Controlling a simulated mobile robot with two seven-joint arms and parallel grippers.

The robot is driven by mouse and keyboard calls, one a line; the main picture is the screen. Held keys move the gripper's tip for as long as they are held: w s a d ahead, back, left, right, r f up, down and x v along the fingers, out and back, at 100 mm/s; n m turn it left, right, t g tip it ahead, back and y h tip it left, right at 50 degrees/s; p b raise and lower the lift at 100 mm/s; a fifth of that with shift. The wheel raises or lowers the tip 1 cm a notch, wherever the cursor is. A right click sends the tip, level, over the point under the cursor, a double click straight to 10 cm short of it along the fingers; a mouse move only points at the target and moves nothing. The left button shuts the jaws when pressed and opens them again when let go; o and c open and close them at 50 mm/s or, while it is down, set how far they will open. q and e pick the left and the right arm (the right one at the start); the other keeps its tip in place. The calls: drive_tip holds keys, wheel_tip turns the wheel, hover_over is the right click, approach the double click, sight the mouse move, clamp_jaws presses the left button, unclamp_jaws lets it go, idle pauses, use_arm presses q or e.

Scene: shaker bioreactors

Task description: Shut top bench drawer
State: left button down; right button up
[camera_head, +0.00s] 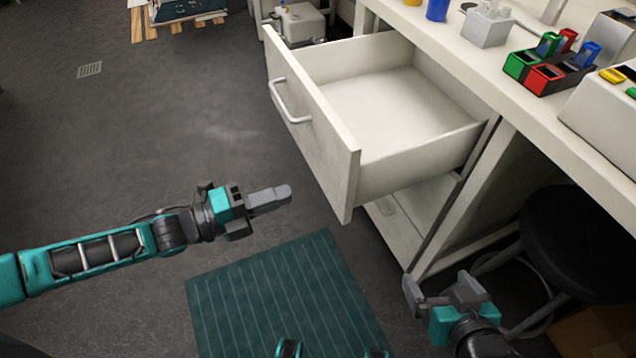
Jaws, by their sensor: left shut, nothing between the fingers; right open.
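The top bench drawer (312,130) is pulled far out from under the white bench (570,139). It is white, looks empty inside, and has a metal bar handle (287,104) on its front panel. My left gripper (288,192) is shut and empty. My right gripper (438,286) is open and empty, below the drawer and near the foot of the bench side panel.
A black stool (583,245) stands under the bench at the right. A green striped mat (285,292) lies on the dark floor. The bench top carries coloured racks (550,68) and a small grey block (487,28). Open floor lies left of the drawer.

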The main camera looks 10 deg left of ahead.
sight(333, 178)
use_arm(q)
drive_tip(key=x, duration=0.8)
drive_tip(key=shift+b, duration=0.4)
use_arm(e)
drive_tip(key=shift+s+f, duration=0.1)
drive_tip(key=shift+f, duration=0.55)
